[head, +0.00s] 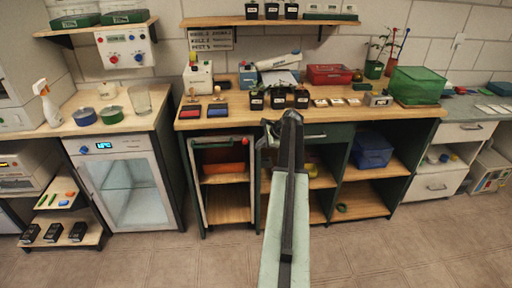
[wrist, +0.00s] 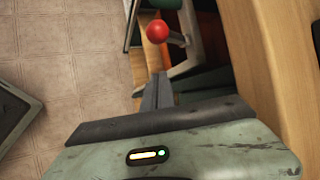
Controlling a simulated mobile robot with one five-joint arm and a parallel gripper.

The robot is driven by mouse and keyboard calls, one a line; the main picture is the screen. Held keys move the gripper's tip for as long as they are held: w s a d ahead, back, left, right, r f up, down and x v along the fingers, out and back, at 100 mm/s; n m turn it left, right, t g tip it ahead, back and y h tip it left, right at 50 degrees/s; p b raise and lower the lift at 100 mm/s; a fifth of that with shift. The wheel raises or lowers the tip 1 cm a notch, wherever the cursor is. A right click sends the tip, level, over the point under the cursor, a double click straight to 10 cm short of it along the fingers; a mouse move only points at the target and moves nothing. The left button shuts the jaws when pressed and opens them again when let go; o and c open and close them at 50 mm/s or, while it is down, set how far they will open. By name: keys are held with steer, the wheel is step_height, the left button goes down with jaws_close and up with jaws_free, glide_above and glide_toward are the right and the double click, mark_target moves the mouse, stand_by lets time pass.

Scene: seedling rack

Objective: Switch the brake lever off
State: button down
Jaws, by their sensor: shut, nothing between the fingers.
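A lever with a round red knob (wrist: 177,29) shows near the top middle of the wrist view, beside a pale metal frame. A small red knob (head: 245,141) shows in the head view at the top right of a low rack under the bench; I cannot tell for sure that it is the same one. My gripper (wrist: 157,76) is shut and empty, its fingertips below the red knob in the wrist view and apart from it. In the head view my gripper (head: 281,122) is in front of the bench edge, right of the rack. My arm hides part of the shelves.
The wooden bench top (head: 345,113) holds black pots, a red crate (head: 329,74) and a green bin (head: 414,85). A glass-door cabinet (head: 129,180) stands left of the low rack (head: 223,181). Tiled floor (head: 375,255) in front is clear.

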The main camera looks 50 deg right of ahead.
steer(key=s+d+r+p, duration=0.3)
steer(key=r+p, duration=0.4)
steer(key=r, duration=0.2)
steer(key=shift+p, duration=0.3)
steer(key=shift+d+f, duration=0.1)
steer(key=shift+d, duration=0.05)
steer(key=w+a+f+n+g+y+p, duration=0.1)
steer(key=w+a+n, duration=0.25)
steer(key=a, duration=0.65)
steer(key=w+a+n+g, duration=0.2)
steer(key=w+a+n, duration=0.15)
steer(key=a, duration=0.75)
steer(key=w+a+f+n+g+y+p, duration=0.1)
steer(key=w+a+n, duration=0.25)
steer(key=a, duration=0.65)
steer(key=s+a+n+g+h, duration=0.1)
steer(key=a+n, duration=0.4)
steer(key=a, duration=0.6)
steer(key=s+a+n+g+h+p, duration=0.1)
steer(key=s+a+n, duration=0.3)
steer(key=a, duration=0.7)
steer(key=s+a+n+g, duration=0.1)
steer(key=s+a+n, duration=0.2)
steer(key=a+n, duration=0.3)
steer(key=a, duration=0.5)
steer(key=shift+s+a+r+g+h+p, duration=0.2)
steer(key=shift+a+r+g+h+p, duration=0.05)
steer(key=shift+g+h+p, duration=0.15)
